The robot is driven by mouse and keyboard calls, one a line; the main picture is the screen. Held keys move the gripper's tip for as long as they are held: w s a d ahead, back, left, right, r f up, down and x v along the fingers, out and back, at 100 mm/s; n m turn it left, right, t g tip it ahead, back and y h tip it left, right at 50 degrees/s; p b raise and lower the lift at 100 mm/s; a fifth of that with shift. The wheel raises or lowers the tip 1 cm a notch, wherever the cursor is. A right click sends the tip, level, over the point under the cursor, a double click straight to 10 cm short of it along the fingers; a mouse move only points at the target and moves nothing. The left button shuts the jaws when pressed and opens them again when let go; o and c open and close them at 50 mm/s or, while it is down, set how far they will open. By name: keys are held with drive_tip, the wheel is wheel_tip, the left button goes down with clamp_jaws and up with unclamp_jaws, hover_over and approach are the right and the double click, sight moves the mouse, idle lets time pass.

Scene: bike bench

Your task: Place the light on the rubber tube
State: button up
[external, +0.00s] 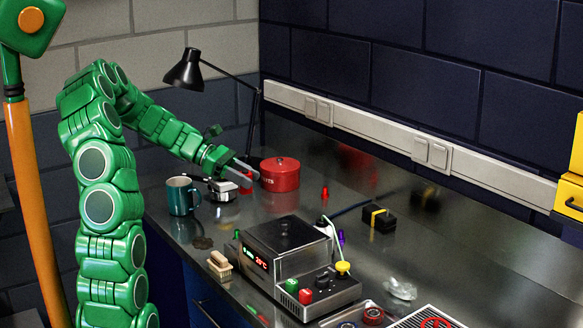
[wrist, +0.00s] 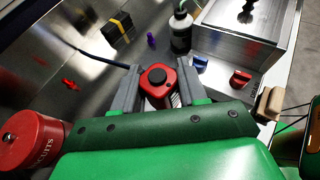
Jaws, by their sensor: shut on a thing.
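My gripper (external: 252,172) is above the far left part of the metal bench. In the wrist view, its two grey fingers (wrist: 157,68) are closed on a red light (wrist: 158,86) with a black round top. The light also shows small and partly hidden at the fingers in the external view (external: 246,187). The rubber tube (external: 380,218), a black bundle with a yellow band, lies on the bench to the right, apart from the gripper. It also shows at the upper left of the wrist view (wrist: 114,28).
A red tin (external: 280,175) stands beside the gripper; a teal mug (external: 180,196) is left of it. A metal machine (external: 288,240) with a lit display stands in front. A small red piece (external: 324,193) lies between tin and tube. Bench around the tube is mostly clear.

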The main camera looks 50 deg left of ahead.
drive_tip(key=w+d+r+m+g+h, duration=0.1)
drive_tip(key=w+d+r+g, duration=0.15)
drive_tip(key=w+d, duration=0.65)
drive_tip(key=w+d+r+m+g+h, duration=0.1)
drive_tip(key=w+d+r+m, duration=0.15)
drive_tip(key=w+d, duration=0.7)
hover_over(381, 212)
drive_tip(key=s, duration=0.2)
drive_tip(key=shift+n+t, duration=0.25)
drive_tip(key=shift+n, duration=0.1)
drive_tip(key=f, duration=0.8)
drive_tip(key=shift+w+d, duration=0.25)
drive_tip(key=shift+w+a+f, duration=0.1)
drive_tip(key=shift+w+f, duration=0.55)
drive_tip(key=shift+f, duration=1.7)
drive_tip(key=shift+f, duration=0.1)
drive_tip(key=o, duration=1.1)
